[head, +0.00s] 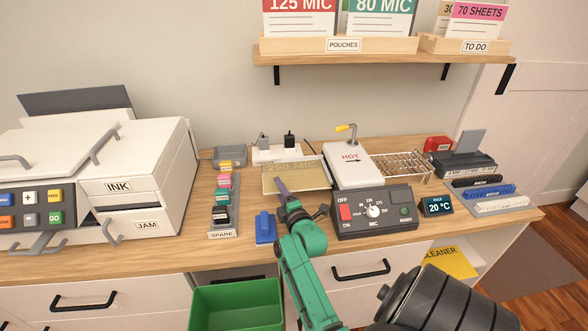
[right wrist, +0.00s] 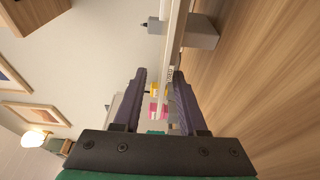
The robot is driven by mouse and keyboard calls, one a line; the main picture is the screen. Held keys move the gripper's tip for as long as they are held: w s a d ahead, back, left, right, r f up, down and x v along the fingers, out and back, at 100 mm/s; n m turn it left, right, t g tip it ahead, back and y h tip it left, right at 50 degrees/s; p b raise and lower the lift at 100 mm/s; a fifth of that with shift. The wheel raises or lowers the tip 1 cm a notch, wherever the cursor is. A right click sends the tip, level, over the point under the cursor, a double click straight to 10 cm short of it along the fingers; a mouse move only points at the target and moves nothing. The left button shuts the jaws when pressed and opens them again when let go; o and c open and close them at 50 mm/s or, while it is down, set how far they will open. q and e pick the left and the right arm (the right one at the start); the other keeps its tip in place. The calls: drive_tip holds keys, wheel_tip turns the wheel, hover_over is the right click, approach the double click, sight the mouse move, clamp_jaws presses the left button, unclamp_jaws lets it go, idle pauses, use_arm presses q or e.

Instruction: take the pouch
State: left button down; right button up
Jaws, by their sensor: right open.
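The pouch (head: 280,181) is a flat, see-through, yellowish sheet marked 250 MIC, lying at the back of the wooden desk left of the white HOT unit. My right gripper (head: 282,187), with purple fingers on a green arm, is at the pouch's front edge, and a finger overlaps it in the head view. In the right wrist view the gripper (right wrist: 160,88) is open, with a thin pale strip running between and beyond its fingers. I cannot tell whether that strip is the pouch seen edge-on, or whether the fingers touch it. My left gripper is not in view.
The dial unit (head: 374,212) and HOT unit (head: 352,165) stand right of the gripper. A blue item (head: 265,228) and a grey rack (head: 222,235) of coloured pieces are to its left. A white power strip (head: 276,154) lies behind. A green bin (head: 236,305) is below the desk edge.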

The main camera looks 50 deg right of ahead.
sight(272, 179)
drive_tip(key=x, duration=0.5)
drive_tip(key=shift+w+f, duration=0.15)
drive_tip(key=shift+w, duration=0.25)
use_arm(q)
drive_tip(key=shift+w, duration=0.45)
use_arm(e)
drive_tip(key=shift+s+a, duration=0.1)
clamp_jaws()
